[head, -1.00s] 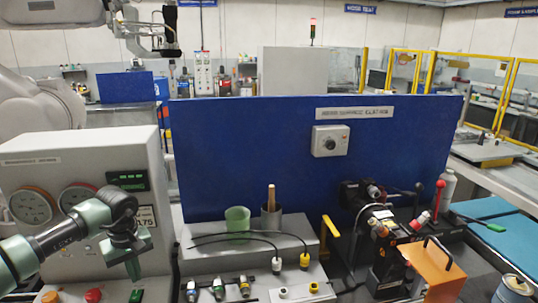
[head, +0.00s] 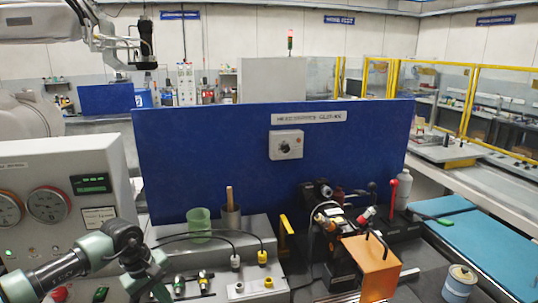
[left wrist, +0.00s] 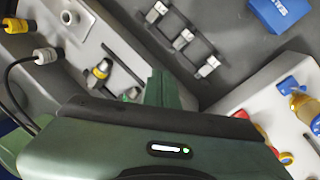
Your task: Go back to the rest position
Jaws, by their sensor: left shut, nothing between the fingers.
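My left arm comes in from the lower left in the head view. Its green gripper (head: 160,292) points down in front of the left end of the grey connector bench (head: 222,262), at the picture's lower edge. In the left wrist view the fingers of my left gripper (left wrist: 163,90) are together, with nothing held between them. Below them are a grey surface and several connectors on a dark rail (left wrist: 182,39). My right gripper is in neither view.
A grey gauge cabinet (head: 110,160) stands beside my left arm. A green cup (head: 199,224) and a grey cup (head: 231,219) stand on the bench before a blue panel (head: 220,150). Black cables cross the bench. An orange-covered machine (head: 371,266) stands to the right.

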